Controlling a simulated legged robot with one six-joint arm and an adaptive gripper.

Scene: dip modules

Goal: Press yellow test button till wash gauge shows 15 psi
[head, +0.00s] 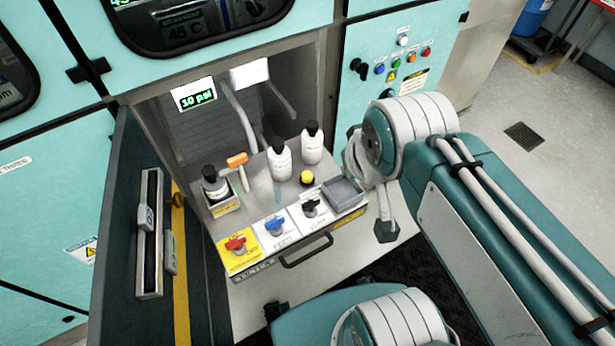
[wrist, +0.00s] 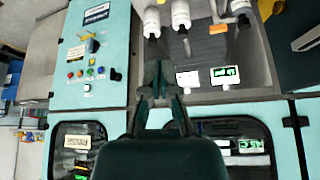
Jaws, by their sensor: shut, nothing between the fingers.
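The yellow test button (head: 307,177) is a small round knob on the grey shelf of the open cabinet bay, in front of the white bottles. A gauge display (head: 197,94) on the bay's back wall reads 10 psi in the head view. It also shows upside down in the wrist view (wrist: 225,76), lit green. My gripper (wrist: 160,68) is shut and empty in the wrist view. It appears in front of the cabinet, apart from the shelf. The head view shows my arm, but I cannot make out the gripper there.
The open door (head: 122,230) bounds the left.

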